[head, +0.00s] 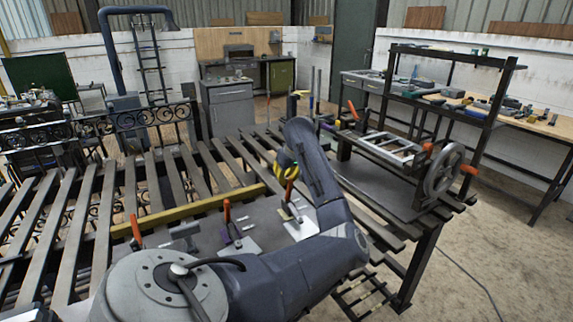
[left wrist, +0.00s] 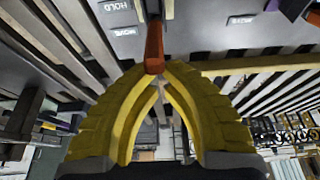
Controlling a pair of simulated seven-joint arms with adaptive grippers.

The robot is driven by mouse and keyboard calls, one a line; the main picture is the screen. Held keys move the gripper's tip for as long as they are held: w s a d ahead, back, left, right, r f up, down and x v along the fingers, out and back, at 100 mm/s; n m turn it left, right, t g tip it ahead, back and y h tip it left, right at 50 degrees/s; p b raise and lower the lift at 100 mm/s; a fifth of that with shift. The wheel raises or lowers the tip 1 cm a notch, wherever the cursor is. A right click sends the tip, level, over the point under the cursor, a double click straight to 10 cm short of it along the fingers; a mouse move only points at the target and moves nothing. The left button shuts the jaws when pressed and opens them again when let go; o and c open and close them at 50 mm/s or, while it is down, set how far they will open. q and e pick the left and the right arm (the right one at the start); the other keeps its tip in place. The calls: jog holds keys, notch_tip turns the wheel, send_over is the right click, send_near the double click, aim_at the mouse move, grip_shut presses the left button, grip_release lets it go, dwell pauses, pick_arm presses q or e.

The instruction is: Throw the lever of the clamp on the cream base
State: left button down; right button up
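My left gripper (head: 287,168) reaches over the slatted table to a toggle clamp with an orange lever (head: 291,188). This clamp stands on a pale, cream-looking base (head: 301,222), partly hidden by my arm. In the left wrist view, the yellow fingers (left wrist: 165,68) come together at their tips. The orange lever (left wrist: 155,45) is right at the tips and overlaps the left one. It does not appear gripped between them, and contact is hard to tell. A label reading HOLD (left wrist: 123,4) lies beyond the fingers. My right gripper is not in view.
Another orange-handled clamp (head: 227,212) with purple parts stands to the left, and a third orange handle (head: 135,228) farther left. A yellow bar (head: 185,209) lies behind them. A handwheel (head: 443,172) and ladder-like frame (head: 390,149) stand at right.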

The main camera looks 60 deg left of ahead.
pick_arm(q)
jog(key=a+r, duration=0.1)
jog(key=a, duration=0.3)
jog(key=d+v, duration=0.2)
jog(key=v, duration=0.8)
jog(key=shift+f, duration=0.45)
